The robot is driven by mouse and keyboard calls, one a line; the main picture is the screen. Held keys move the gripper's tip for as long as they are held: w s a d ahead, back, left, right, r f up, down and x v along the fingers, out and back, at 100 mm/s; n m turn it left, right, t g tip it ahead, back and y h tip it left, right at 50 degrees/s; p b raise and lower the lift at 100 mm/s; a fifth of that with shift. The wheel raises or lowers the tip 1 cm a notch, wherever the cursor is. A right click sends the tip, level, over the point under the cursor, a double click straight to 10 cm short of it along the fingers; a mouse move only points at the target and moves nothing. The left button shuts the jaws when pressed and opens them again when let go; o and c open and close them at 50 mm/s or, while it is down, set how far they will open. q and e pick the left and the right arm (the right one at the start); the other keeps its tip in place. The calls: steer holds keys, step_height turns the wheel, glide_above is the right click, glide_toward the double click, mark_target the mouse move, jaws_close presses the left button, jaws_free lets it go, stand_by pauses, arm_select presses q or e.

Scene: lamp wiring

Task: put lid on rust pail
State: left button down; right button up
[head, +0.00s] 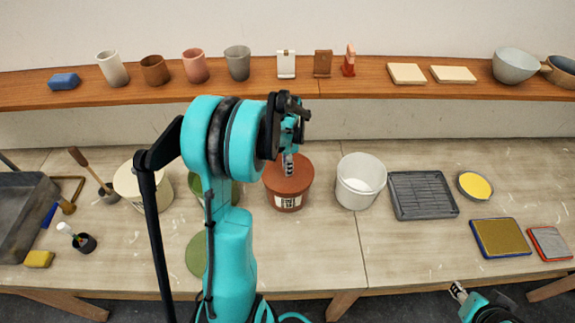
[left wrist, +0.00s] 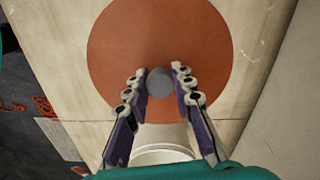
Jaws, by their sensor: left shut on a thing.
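The rust pail (head: 288,202) stands on the table in the middle of the head view, with a pale label on its front. A round rust lid (left wrist: 205,45) with a grey knob (left wrist: 160,82) fills the middle of the left wrist view. In the head view the lid (head: 303,174) covers the pail's mouth; I cannot tell whether it rests on the rim or hangs just above. My left gripper (head: 288,164) points down over it, shut on the knob, which sits between its fingertips in the wrist view (left wrist: 160,80). My right gripper (head: 458,291) is at the lower right, away from the pail.
A white pail (head: 358,185) stands close to the right, with a grey rack (head: 422,195) beyond. A cream pail (head: 128,183) and a partly hidden green pail (head: 196,187) stand left. A green disc (head: 194,257) lies in front.

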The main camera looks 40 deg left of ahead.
arm_select(q)
steer(key=shift+f, duration=0.15)
steer(key=c, duration=1.7)
jaws_free()
steer(key=o, duration=0.5)
step_height(320, 180, up, 12)
steer(key=shift+d, duration=0.1)
steer(key=s+d+f+n+t+b, duration=0.3)
steer(key=s+d+f+b, duration=0.3)
steer(key=d, duration=0.5)
steer(key=s+d+f+n+t+b, duration=0.4)
steer(key=s+d+f+b, duration=0.2)
steer(key=d, duration=0.5)
step_height(320, 180, down, 2)
steer(key=b, duration=0.3)
steer(key=shift+f+n, duration=0.25)
steer(key=shift+n, duration=0.05)
